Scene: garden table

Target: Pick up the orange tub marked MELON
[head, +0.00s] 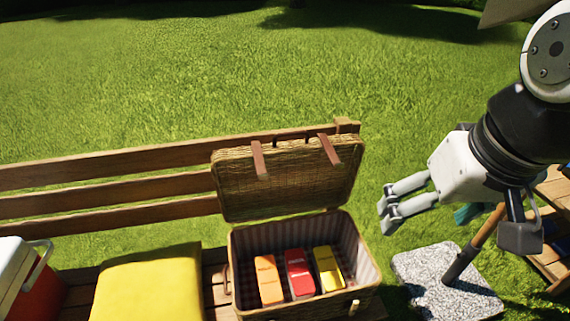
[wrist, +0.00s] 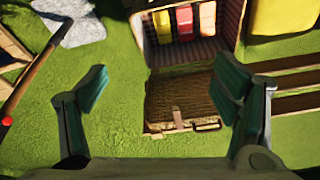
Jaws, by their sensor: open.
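The orange tub (head: 269,280) stands at the left of a row of three inside an open wicker basket (head: 360,262). A red tub (head: 299,272) is in the middle and a yellow tub (head: 328,268) at the right. Any lettering on them is too small to read. In the wrist view the orange tub (wrist: 207,18) is at the right of the row, near the top edge. My gripper (head: 386,214) is open and empty, right of the basket's raised lid and apart from it. In the wrist view its fingers (wrist: 165,88) are spread wide, with the lid between them.
The basket's lid (head: 285,190) stands open at the back. The basket sits on a wooden bench with a slatted back (head: 100,190). A yellow cushion (head: 150,285) and a red-and-white cooler (head: 25,280) are to the left. A stone base (head: 445,285) with a pole is at the right.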

